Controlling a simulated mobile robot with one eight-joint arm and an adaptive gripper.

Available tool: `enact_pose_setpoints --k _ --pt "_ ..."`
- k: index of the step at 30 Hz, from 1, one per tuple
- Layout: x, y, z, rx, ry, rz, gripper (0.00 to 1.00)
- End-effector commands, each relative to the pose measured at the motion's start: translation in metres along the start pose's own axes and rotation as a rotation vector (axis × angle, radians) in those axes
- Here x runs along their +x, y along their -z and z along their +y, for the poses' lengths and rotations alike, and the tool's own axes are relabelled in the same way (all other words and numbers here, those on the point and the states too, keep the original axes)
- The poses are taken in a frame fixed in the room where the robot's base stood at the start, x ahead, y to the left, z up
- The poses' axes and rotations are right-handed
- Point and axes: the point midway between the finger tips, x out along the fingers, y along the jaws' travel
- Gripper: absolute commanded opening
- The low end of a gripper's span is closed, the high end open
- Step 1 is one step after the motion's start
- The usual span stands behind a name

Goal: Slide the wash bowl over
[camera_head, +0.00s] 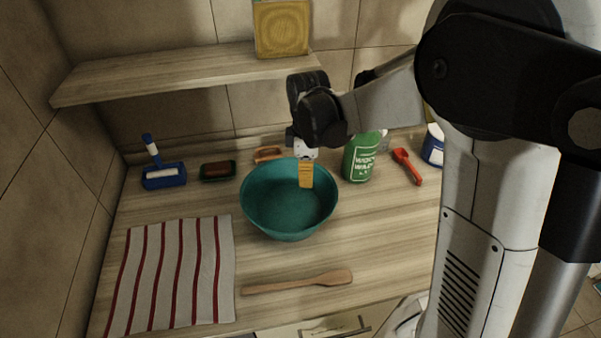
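The wash bowl (262,214) is a teal round bowl standing upright on the wooden counter, near the middle of the view. My gripper (306,184) points down at the bowl's right half, with an orange-yellow finger pad showing over the bowl's interior. Only one finger shows clearly, so I cannot tell whether it is open or shut. I cannot tell whether it touches the bowl. My arm comes in from the right and hides part of the counter's back.
A striped towel (180,270) lies left of the bowl, a wooden spoon (297,283) in front. Behind are a blue brush and dustpan (163,177), a dark soap dish (217,171) and a wooden brush (268,154). A shelf (190,70) overhangs.

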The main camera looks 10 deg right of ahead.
Motion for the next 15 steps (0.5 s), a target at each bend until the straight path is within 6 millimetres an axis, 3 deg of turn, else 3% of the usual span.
enact_pose_setpoints --k 12,15 --pt "0.089 0.0 0.001 0.003 -0.002 0.001 0.0" --pt "0.089 -0.015 0.0 0.008 -0.002 0.001 0.0"
